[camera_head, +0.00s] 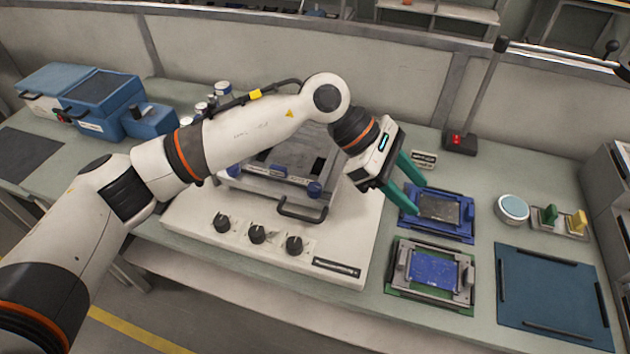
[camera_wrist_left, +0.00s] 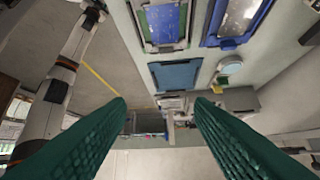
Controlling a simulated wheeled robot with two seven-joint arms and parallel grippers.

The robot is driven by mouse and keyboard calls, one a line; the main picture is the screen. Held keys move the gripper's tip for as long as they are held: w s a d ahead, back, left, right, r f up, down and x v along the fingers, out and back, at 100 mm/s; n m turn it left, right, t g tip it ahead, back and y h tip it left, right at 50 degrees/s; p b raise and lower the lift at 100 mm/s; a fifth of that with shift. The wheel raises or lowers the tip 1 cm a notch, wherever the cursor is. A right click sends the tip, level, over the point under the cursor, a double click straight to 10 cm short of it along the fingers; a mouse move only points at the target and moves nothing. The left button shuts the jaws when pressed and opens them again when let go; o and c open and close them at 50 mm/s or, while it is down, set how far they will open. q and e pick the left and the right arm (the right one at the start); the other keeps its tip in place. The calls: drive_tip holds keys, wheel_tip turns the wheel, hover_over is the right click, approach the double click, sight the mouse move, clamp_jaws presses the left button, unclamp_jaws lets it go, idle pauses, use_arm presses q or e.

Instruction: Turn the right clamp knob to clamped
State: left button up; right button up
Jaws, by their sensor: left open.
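A white machine base (camera_head: 190,212) stands on the bench with a grey frame on top. A blue knob (camera_head: 314,189) sits at the frame's front right corner, and another blue knob (camera_head: 232,170) at its front left. I cannot read either knob's setting. Part of the frame is behind my left arm. My left gripper (camera_head: 420,198) has teal fingers, is open and empty, and hangs right of the machine near a blue-framed fixture. Its spread fingers also show in the left wrist view (camera_wrist_left: 160,105), where neither blue knob is visible. My right gripper is not in view.
A thin post (camera_head: 487,90) rises behind.

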use_arm(q)
drive_tip(key=w+a+m+t+y, duration=0.1)
drive_tip(key=w+a+t+y, duration=0.2)
drive_tip(key=w+a+y, duration=0.5)
drive_tip(key=r+t+y, duration=0.1)
hover_over(315, 187)
wheel_tip(315, 187, down, 12)
drive_tip(key=p, duration=0.2)
drive_tip(key=shift+w+p, duration=0.1)
drive_tip(key=shift+p, duration=0.2)
